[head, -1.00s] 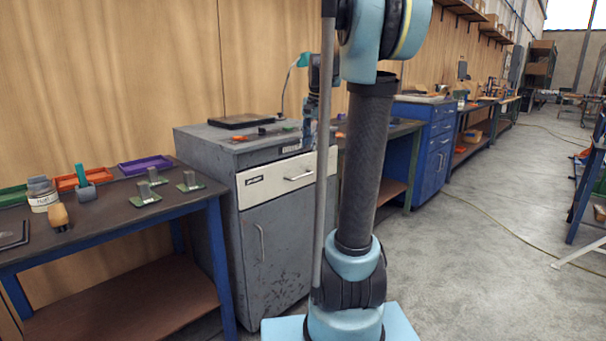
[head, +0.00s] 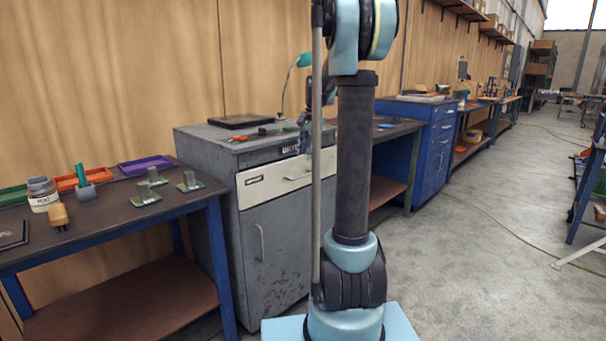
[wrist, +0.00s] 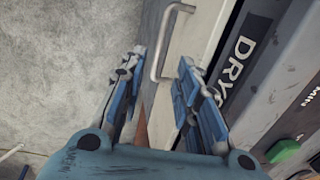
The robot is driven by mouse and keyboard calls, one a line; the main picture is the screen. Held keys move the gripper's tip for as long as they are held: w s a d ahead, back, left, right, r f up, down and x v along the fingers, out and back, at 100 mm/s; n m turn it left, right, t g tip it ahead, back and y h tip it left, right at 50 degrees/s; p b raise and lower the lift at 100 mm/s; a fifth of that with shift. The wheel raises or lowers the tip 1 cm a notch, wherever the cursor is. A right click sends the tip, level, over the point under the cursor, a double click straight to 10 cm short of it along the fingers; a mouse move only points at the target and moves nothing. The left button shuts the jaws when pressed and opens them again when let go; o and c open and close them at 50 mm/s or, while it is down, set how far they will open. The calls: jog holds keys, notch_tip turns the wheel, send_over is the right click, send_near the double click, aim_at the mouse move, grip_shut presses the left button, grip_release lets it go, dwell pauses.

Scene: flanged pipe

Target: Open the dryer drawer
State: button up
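The dryer drawer (head: 265,180) is a cream front panel at the top of a grey metal cabinet (head: 270,232). It looks shut, flush with the cabinet. Its metal bar handle (head: 296,176) is partly hidden behind my arm in the head view. In the wrist view the handle (wrist: 157,50) stands out from the cream drawer front (wrist: 195,38), beside a dark "DRY" label (wrist: 243,55). My gripper (wrist: 159,63) is open, its two blue-lined fingers apart. The handle lies around and just beyond the gap between the fingertips; I cannot tell whether they touch it.
A black flat tray (head: 240,122) and small tools lie on the cabinet top. A workbench (head: 110,215) with trays and parts stands at the left, and a blue drawer unit (head: 432,150) at the right. The concrete floor (head: 480,250) at the right is mostly clear.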

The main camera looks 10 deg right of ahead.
aim_at(304, 176)
jog(key=f, duration=0.3)
jog(key=w+f, duration=0.1)
jog(key=f, duration=0.2)
jog(key=a+f, duration=0.1)
jog(key=f, duration=0.2)
jog(key=shift+w+f, duration=0.2)
grip_shut()
